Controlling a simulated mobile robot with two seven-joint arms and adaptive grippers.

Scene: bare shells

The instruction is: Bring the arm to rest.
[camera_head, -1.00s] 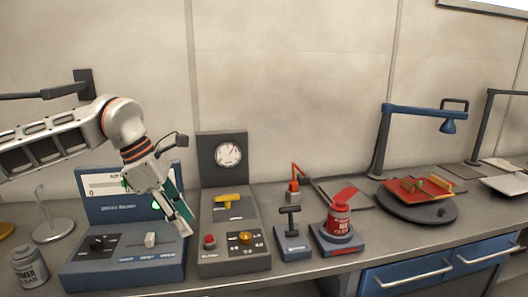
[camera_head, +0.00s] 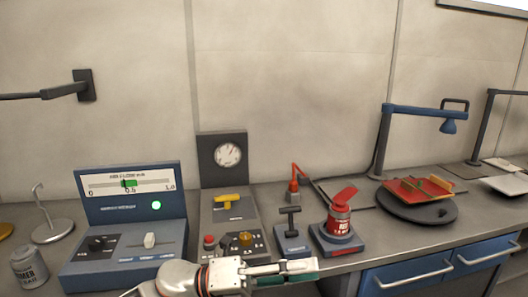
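My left arm is low at the bottom of the head view, in front of the bench's front edge. My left gripper (camera_head: 290,269) points to the right, below the grey gauge panel and the black T-handle unit. Its fingers lie close together and show edge-on, so I cannot tell whether they are open or shut. I see no object held in it. My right gripper is out of view.
A blue lamp (camera_head: 411,112) and a turntable (camera_head: 418,207) are right. A grey can (camera_head: 29,266) is left.

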